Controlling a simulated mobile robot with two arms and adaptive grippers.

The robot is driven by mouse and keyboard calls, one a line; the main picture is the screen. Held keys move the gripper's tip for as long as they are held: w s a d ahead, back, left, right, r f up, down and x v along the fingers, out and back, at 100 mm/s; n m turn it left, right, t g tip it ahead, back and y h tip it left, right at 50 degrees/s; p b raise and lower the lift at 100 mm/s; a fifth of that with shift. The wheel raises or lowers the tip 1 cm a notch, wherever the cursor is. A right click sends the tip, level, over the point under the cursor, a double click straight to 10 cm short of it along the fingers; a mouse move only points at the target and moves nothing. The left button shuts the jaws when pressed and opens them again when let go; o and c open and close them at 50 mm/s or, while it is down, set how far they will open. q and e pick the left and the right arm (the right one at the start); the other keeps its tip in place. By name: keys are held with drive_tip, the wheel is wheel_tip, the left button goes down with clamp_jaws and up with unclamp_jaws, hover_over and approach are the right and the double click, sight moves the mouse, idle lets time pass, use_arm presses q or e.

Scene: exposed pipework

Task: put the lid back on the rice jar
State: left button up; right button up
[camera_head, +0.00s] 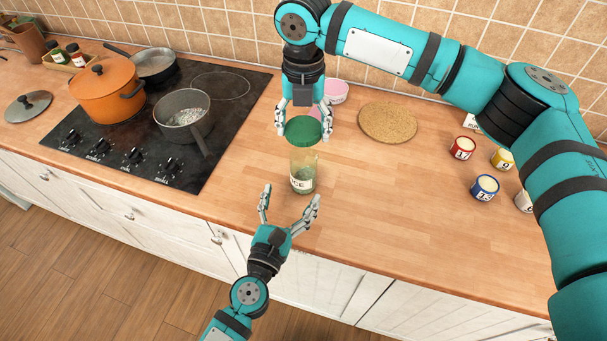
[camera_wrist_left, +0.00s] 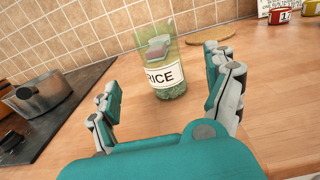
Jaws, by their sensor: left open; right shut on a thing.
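The clear rice jar (camera_head: 304,172) stands upright on the wooden counter, with green contents low inside. My right gripper (camera_head: 304,122) comes down from above and is shut on the lid. My left gripper (camera_head: 289,204) is open and empty at the counter's front edge, its fingers pointing at the jar without touching it. The jar lies between its fingertips in the left wrist view (camera_wrist_left: 165,100).
Several small labelled tins, including a blue one (camera_head: 484,188), stand farther right. A hob (camera_head: 150,125) with pots is at left.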

sight(304, 152)
use_arm(q)
drive_tip(key=x, duration=1)
drive_tip(key=shift+c, duration=0.4)
clamp_jaws()
use_arm(e)
drive_tip(key=shift+f, duration=2.45)
drive_tip(key=shift+f, duration=0.1)
drive_tip(key=shift+f, duration=0.8)
drive_tip(key=shift+f, duration=0.55)
